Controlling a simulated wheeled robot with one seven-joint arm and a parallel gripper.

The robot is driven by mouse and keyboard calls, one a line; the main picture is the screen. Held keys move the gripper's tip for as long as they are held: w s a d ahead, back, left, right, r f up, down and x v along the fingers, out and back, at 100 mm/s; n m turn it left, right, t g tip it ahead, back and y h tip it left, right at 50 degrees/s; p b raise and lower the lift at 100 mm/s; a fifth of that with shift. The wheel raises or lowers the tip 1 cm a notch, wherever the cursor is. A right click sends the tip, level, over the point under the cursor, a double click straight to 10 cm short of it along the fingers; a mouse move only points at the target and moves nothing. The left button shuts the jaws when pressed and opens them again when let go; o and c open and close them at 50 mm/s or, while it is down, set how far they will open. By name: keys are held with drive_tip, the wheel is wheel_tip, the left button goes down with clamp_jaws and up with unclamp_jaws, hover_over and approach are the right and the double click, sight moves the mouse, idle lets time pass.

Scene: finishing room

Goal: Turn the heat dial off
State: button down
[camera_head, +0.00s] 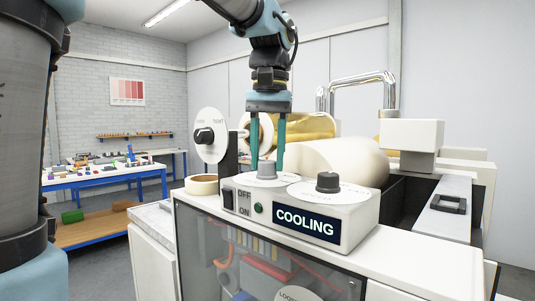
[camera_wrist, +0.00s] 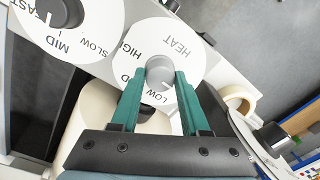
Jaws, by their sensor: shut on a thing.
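The heat dial (camera_head: 267,171) is a grey knob on a round white plate on top of the white control box. In the wrist view the knob (camera_wrist: 159,68) sits on a plate reading HEAT, HIGH and LOW, with another label partly covered. My gripper (camera_head: 267,165) points down from above, its two green fingers on either side of the knob and shut on it. The fingers also show in the wrist view (camera_wrist: 160,77). They hide part of the plate, and I cannot tell which setting the knob points to.
A second, dark knob (camera_head: 327,182) stands close on the right; its plate reads FAST, MID, SLOW. The box front has a display (camera_head: 305,222) reading COOLING and an OFF/ON switch (camera_head: 228,199). A tape roll (camera_head: 201,184) and rollers (camera_head: 333,161) are close by.

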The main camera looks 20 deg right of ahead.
sight(268, 161)
drive_tip(key=shift+n, duration=0.4)
drive_tip(key=shift+c, duration=2)
unclamp_jaws()
drive_tip(key=shift+r, duration=0.1)
wheel_tip(268, 161, up, 11)
drive_tip(key=b, duration=0.1)
drive_tip(key=shift+d+f, duration=0.15)
drive_tip(key=shift+f, duration=0.05)
drive_tip(key=shift+s, duration=0.1)
